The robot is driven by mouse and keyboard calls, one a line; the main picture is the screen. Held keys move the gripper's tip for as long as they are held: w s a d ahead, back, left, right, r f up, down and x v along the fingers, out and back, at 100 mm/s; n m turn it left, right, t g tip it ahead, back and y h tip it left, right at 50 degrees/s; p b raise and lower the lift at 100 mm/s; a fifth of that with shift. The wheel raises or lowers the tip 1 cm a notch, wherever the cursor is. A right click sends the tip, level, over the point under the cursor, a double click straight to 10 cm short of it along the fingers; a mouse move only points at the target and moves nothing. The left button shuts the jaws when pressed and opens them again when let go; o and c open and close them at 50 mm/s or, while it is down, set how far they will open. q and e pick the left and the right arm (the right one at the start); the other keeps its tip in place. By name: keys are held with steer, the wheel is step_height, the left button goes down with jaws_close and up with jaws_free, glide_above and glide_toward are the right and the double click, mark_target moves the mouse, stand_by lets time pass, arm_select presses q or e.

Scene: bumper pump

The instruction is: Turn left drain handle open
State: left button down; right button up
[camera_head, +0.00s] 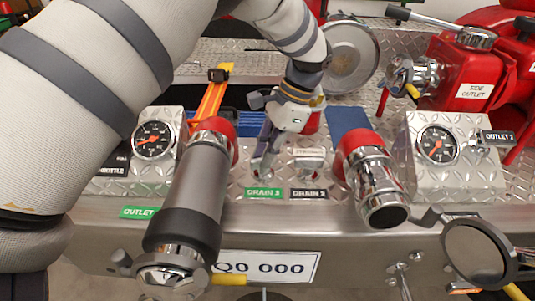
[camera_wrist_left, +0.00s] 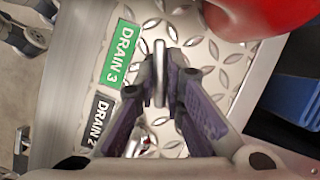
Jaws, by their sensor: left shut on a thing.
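My left gripper (camera_head: 266,150) reaches down to the diamond-plate deck between the two large nozzles. It is shut on the left drain handle, a thin metal lever (camera_wrist_left: 160,72) that stands between the fingertips in the left wrist view. The fingers (camera_wrist_left: 162,88) hide part of it, and in the head view it is mostly covered. The green DRAIN 3 label (camera_head: 263,193) lies just in front of it, and also shows in the wrist view (camera_wrist_left: 121,53). The second drain handle (camera_head: 308,160) stands to the right, behind the black DRAIN 2 label (camera_head: 309,193). My right gripper is not in view.
A grey nozzle with a red collar (camera_head: 195,185) stands close left of the gripper, and a chrome one (camera_head: 375,180) stands to the right. Gauge boxes (camera_head: 152,140) (camera_head: 440,150) flank them. A red side outlet (camera_head: 475,80) is at the back right.

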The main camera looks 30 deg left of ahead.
arm_select(q)
steer(key=n+h, duration=0.1)
steer(key=n, duration=0.2)
steer(key=shift+a+n+g, duration=0.1)
steer(key=shift+n+g, duration=0.3)
steer(key=n+h, duration=0.1)
steer(key=n, duration=0.2)
steer(key=shift+a+n+h, duration=0.1)
steer(key=shift+n+h, duration=0.2)
steer(key=shift+h, duration=0.1)
steer(key=n+h, duration=0.2)
steer(key=n, duration=0.3)
steer(key=shift+a+n, duration=0.1)
steer(key=shift+n, duration=0.3)
steer(key=shift+n+t+h, duration=0.3)
steer(key=shift+n, duration=0.1)
steer(key=c, duration=1.7)
jaws_free()
steer(key=shift+r, duration=0.15)
